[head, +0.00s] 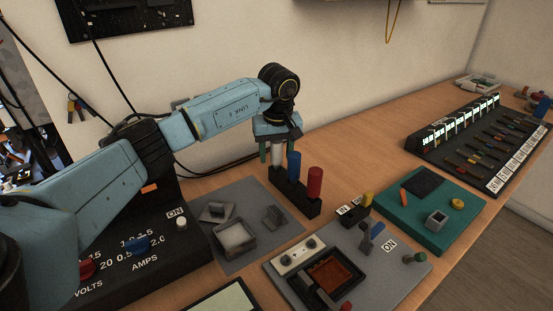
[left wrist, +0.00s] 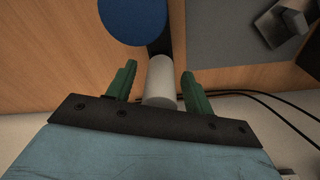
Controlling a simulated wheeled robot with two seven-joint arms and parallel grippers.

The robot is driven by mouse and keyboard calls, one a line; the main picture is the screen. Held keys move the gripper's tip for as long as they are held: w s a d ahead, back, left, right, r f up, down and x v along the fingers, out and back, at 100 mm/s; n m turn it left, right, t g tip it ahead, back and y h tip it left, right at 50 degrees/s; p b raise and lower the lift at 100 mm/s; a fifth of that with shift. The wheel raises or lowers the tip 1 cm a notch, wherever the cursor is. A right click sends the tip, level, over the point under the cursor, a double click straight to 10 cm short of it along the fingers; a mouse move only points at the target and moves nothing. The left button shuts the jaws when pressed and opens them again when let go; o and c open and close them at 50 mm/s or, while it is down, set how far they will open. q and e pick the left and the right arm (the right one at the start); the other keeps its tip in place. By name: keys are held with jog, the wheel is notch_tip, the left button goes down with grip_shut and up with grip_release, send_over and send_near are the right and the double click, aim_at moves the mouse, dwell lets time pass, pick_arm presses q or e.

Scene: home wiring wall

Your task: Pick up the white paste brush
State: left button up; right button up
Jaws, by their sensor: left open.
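The white paste brush (head: 277,154) stands upright at the far-left end of a black holder (head: 296,194). A blue-handled one (head: 294,165) and a red-handled one (head: 315,182) stand beside it. My left gripper (head: 277,152) points down over the white brush, open, with a green finger on either side of it. In the left wrist view the white brush (left wrist: 160,82) sits between the two fingers of the left gripper (left wrist: 158,82), with visible gaps. The blue top (left wrist: 133,18) is just beyond. My right gripper is not in view.
A grey mat (head: 262,246) with small metal parts lies left of the holder. A grey board with a dark tray (head: 334,273) is in front. A green board (head: 466,222) and a black switch rack (head: 467,148) stand to the right. The wall is close behind.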

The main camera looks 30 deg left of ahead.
pick_arm(q)
jog(key=c, duration=1.1)
jog(key=shift+o, duration=0.2)
jog(key=shift+r, duration=0.15)
jog(key=shift+r, duration=0.65)
notch_tip(320, 180, up, 8)
jog(key=p, duration=0.2)
jog(key=shift+r+p, duration=0.25)
jog(key=shift+p, duration=0.1)
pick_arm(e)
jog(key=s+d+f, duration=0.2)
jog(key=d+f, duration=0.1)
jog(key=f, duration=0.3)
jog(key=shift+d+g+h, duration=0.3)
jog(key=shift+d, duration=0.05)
